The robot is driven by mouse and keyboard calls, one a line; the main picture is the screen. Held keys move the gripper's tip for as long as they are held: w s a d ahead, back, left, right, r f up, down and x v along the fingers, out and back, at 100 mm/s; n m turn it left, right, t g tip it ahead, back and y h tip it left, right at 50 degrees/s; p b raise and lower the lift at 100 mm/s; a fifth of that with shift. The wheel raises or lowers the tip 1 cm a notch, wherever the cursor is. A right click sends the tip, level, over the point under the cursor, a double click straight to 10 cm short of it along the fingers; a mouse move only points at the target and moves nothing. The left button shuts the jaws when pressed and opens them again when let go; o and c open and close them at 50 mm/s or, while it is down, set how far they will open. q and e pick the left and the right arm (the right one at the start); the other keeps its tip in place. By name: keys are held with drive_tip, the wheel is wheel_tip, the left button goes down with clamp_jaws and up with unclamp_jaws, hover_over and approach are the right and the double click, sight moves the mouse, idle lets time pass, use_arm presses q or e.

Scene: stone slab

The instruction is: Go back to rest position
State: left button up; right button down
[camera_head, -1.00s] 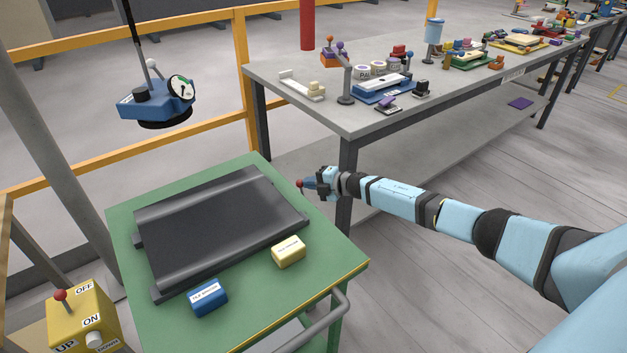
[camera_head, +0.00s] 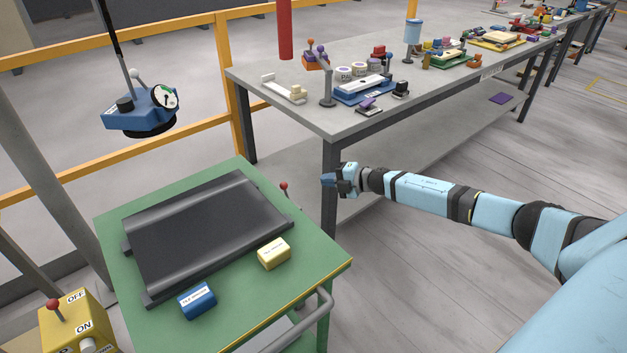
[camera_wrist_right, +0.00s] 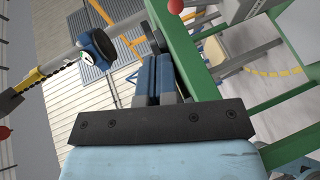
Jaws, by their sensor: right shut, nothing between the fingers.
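My right gripper (camera_head: 328,180) is at the end of the light-blue arm that comes in from the right. It is shut and empty, off the right side of the green cart (camera_head: 335,262), with the grey table's leg behind it. In the right wrist view its blue fingers (camera_wrist_right: 158,80) are together, beside the green cart frame (camera_wrist_right: 190,62). A small red knob (camera_head: 283,186) stands at the cart's right edge, left of the gripper and apart from it. My left gripper is not in view.
A dark slab-like tray (camera_head: 205,222), a yellow block (camera_head: 274,253) and a blue block (camera_head: 197,300) lie on the cart. A blue device (camera_head: 142,112) hangs at upper left. A grey workbench (camera_head: 300,118) stands behind. Open floor (camera_head: 430,290) lies right of the cart.

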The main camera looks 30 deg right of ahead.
drive_tip(key=shift+v, duration=0.75)
drive_tip(key=shift+r, duration=0.15)
